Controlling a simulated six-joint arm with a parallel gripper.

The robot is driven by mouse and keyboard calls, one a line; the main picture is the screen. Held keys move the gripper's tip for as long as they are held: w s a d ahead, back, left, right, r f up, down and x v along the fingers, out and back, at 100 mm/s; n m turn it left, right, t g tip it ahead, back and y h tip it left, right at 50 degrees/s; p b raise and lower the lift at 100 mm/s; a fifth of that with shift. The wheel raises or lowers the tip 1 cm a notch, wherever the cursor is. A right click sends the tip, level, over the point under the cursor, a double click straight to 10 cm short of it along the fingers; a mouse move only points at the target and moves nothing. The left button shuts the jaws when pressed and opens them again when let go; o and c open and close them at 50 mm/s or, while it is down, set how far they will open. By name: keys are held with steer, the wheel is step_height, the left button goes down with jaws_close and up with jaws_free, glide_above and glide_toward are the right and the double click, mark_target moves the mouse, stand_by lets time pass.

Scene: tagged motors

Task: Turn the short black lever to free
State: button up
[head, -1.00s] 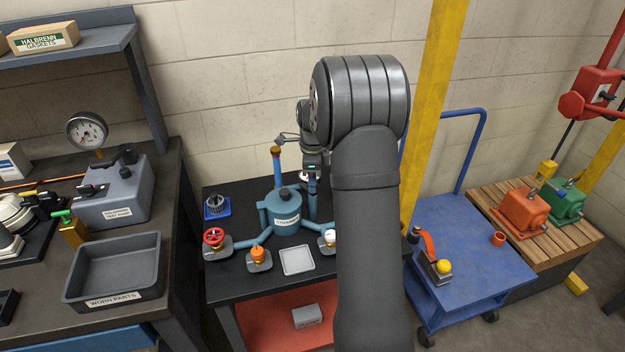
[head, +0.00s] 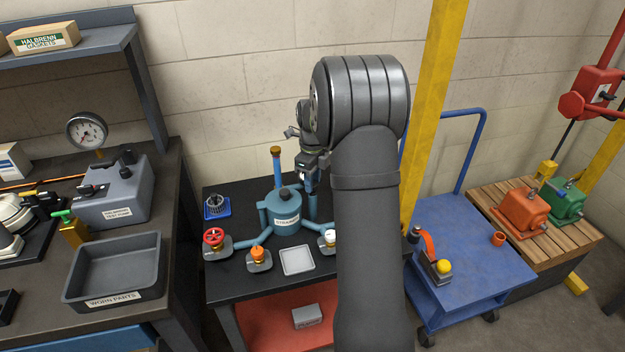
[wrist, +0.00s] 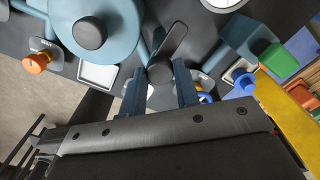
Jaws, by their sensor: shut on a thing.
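The short black lever (wrist: 169,50) shows in the wrist view as a dark bar with a rounded near end, slanting up and to the right. My gripper (wrist: 160,70) has one finger on each side of its near end and is shut on it. In the head view my gripper (head: 309,182) is lowered at the right of the blue strainer (head: 284,212), and the lever is hidden there. The strainer (wrist: 95,60) also shows close by at the left in the wrist view. No free marking is readable.
A red handwheel (head: 214,237), an orange knob (head: 257,252) and a white knob (head: 330,237) stand along the front pipes. A grey tray (head: 297,260) lies between them. A yellow post (head: 432,110) stands at the right. Green (wrist: 272,57) and blue (wrist: 245,81) knobs show right of my gripper.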

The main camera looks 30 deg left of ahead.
steer(key=o, duration=1)
steer(key=shift+c, duration=0.2)
step_height(320, 180, up, 18)
steer(key=shift+f, duration=0.25)
steer(key=shift+f, duration=0.15)
step_height(320, 180, down, 17)
steer(key=shift+f, duration=0.1)
stand_by(0.5)
